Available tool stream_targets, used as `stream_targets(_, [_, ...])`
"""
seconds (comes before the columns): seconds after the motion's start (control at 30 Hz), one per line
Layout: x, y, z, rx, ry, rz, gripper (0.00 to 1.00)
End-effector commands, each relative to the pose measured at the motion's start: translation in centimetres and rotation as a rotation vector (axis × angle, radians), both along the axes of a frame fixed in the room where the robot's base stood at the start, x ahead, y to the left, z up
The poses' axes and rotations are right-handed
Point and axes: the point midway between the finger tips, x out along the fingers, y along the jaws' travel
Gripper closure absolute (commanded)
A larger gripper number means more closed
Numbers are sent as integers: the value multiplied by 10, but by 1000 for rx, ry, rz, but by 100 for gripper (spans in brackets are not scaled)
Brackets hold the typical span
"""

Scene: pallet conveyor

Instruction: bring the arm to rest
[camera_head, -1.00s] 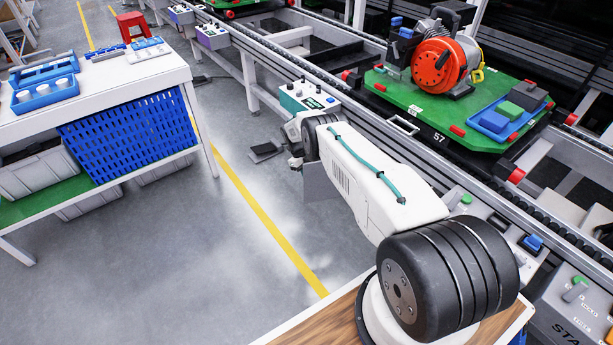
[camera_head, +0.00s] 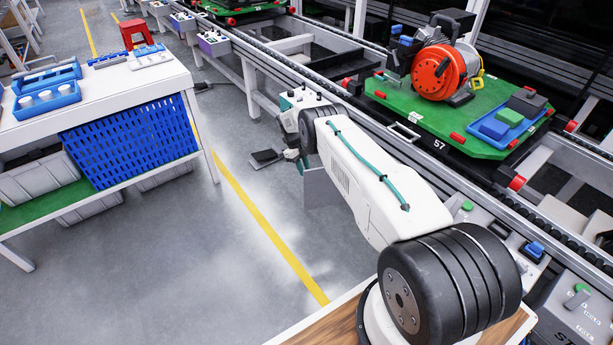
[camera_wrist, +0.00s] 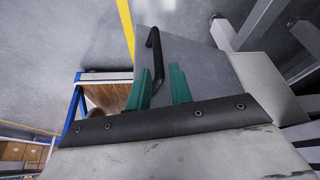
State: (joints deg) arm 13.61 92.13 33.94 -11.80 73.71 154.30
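My white arm with its teal cable reaches from the lower right toward the conveyor side in the head view. Its end, with my gripper, hangs low beside the conveyor, and is mostly hidden by the arm there. A grey panel (camera_wrist: 200,65) with a black bar handle (camera_wrist: 152,42) lies beyond the fingers. The handle's lower end overlaps the gap between them, and I cannot tell whether anything touches.
The conveyor rail (camera_head: 300,68) runs diagonally on the right. A green pallet (camera_head: 408,108) carries an orange-red machine (camera_head: 438,70) and small blocks. A white table (camera_head: 110,97) with blue trays stands left, a blue crate (camera_head: 130,140) below. Floor with a yellow line (camera_head: 255,218) lies between.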

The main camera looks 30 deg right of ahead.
Motion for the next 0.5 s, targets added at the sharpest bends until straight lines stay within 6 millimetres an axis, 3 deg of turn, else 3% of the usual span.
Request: stream_targets(0.5, [2, 0, 6, 0, 1, 0, 78])
